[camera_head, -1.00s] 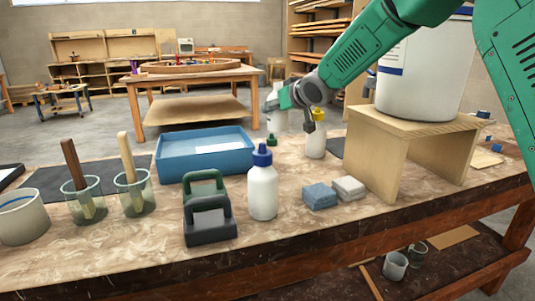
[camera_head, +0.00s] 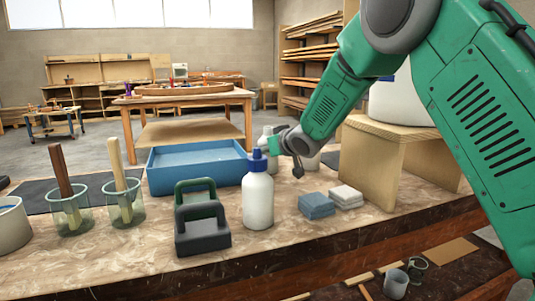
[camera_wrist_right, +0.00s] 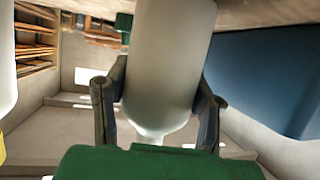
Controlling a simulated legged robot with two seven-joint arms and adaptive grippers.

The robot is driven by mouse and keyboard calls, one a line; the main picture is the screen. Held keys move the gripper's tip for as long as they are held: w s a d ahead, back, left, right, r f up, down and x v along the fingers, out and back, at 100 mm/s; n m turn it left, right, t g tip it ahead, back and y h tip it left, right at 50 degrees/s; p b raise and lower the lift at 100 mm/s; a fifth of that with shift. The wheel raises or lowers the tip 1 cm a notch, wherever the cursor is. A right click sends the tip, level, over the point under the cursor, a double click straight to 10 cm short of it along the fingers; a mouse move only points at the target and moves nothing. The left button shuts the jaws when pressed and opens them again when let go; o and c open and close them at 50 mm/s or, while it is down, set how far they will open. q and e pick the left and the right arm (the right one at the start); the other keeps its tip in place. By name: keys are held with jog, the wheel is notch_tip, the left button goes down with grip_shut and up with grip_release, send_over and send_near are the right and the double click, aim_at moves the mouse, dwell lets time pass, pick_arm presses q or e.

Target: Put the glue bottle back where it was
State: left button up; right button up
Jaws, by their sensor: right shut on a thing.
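A white bottle (camera_wrist_right: 172,60) stands between the two dark fingers of my right gripper (camera_wrist_right: 158,105), which is shut on it. Its narrow neck points to the bottom of the wrist view, and its base runs out at the top. In the head view my right gripper (camera_head: 284,146) is behind a white bottle with a blue cap (camera_head: 258,196). My left gripper is not in view.
A blue tray (camera_head: 165,178) is left of the held bottle. Two dark-handled blocks (camera_head: 203,238), blue and white sponges (camera_head: 317,204) and a wooden stand (camera_head: 372,165) with a white bucket are nearby. Cups with sticks (camera_head: 70,212) stand at left.

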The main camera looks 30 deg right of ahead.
jog(key=shift+a, duration=0.5)
jog(key=o, duration=1.4)
jog(key=shift+d+f, duration=0.1)
jog(key=shift+d, duration=0.1)
jog(key=shift+o, duration=0.2)
jog(key=shift+d+f, duration=0.2)
jog(key=shift+d, duration=0.35)
jog(key=shift+a+r, duration=0.2)
jog(key=shift+r, duration=0.25)
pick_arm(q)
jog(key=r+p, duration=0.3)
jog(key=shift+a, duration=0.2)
pick_arm(e)
jog(key=v, duration=1.2)
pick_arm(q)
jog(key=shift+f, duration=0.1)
pick_arm(e)
jog(key=shift+a, duration=0.1)
